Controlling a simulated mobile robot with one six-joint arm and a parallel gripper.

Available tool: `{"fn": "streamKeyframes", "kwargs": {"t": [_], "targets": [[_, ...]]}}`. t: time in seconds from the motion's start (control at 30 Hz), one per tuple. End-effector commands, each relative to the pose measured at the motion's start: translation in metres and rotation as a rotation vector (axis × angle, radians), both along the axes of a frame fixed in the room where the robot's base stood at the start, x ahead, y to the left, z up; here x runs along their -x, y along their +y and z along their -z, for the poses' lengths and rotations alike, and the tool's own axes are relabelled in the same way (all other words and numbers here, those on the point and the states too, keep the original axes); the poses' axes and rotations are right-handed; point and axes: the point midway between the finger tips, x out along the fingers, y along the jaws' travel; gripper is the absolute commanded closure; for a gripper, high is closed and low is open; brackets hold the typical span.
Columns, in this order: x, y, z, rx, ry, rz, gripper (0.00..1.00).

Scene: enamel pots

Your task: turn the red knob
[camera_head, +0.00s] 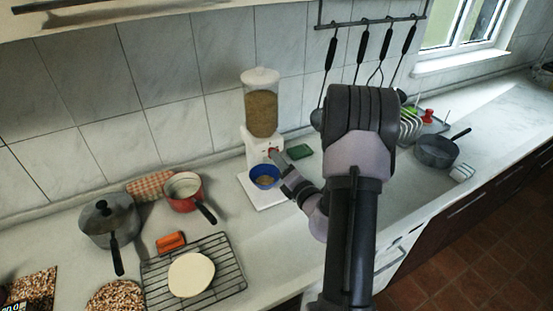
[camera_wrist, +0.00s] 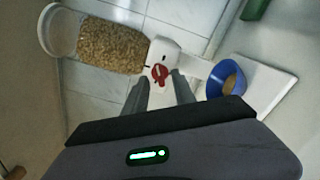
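The red knob (camera_wrist: 159,74) is on the front of a white dispenser (camera_wrist: 163,52) whose clear container (camera_wrist: 110,45) holds grain. My gripper (camera_wrist: 160,77) points at the knob with its two fingers apart, one on each side of it in the wrist view. I cannot tell whether either finger touches the knob. In the head view, the knob (camera_head: 272,150) is a small red patch partly hidden by my gripper (camera_head: 280,158). A blue bowl (camera_head: 265,171) with brownish contents stands below the knob on the dispenser's white base (camera_head: 262,196).
A green block (camera_head: 299,152) lies right of the dispenser. A red pot (camera_head: 184,203), a grey lidded pot (camera_head: 109,222) and a wire rack (camera_head: 225,287) with a pale round piece (camera_head: 191,275) are left. A dark pan (camera_head: 437,152) stands far right.

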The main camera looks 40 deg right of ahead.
Motion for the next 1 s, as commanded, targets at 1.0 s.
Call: {"fn": "streamKeyframes", "kwargs": {"t": [1.0], "targets": [[-0.022, -0.006, -0.001, -0.042, -0.008, 0.001, 1.0]]}}
